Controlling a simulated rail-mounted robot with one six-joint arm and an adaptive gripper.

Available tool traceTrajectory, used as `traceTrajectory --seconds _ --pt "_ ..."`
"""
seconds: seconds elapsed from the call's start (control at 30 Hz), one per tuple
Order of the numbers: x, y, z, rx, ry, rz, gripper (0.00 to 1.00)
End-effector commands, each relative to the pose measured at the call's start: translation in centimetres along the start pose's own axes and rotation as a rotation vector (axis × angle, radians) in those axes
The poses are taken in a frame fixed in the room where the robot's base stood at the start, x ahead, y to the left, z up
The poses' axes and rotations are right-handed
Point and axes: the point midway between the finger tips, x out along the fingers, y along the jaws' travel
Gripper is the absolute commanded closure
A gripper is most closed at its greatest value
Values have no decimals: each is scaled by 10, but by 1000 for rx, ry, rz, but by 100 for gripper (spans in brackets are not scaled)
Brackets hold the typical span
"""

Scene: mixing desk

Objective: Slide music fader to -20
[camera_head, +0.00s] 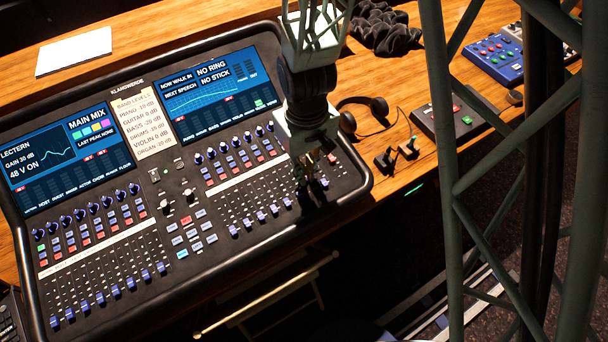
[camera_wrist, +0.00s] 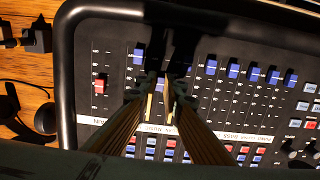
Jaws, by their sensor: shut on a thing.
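The mixing desk (camera_head: 215,190) has rows of faders with blue caps. In the head view my gripper (camera_head: 315,187) reaches down onto the right end of the right fader bank. In the wrist view its two fingers (camera_wrist: 161,80) are shut on a fader cap, with a little blue showing between them. I take this as the music fader; its label below is partly hidden by the fingers. The fingers and their shadow hide most of its scale, so its exact value cannot be read.
In the wrist view a blue fader cap (camera_wrist: 139,56) stands close left of the fingers, and a red cap (camera_wrist: 99,86) farther left. Several blue caps (camera_wrist: 233,71) line up to the right. Headphones (camera_head: 378,108) lie beside the desk.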

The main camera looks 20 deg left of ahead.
Motion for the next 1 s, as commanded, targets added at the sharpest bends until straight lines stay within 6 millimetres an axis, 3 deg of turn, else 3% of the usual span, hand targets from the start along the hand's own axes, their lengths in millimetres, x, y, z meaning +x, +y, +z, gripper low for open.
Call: traceTrajectory --seconds 0.07,0.1,0.13,0.67,1.0 --pt "0 0 0 0 0 0 100" --pt "0 0 0 0 0 0 89" --pt "0 0 0 0 0 0 86" --pt "-4 0 0 0 1 0 86" --pt "-26 0 0 0 2 0 86"
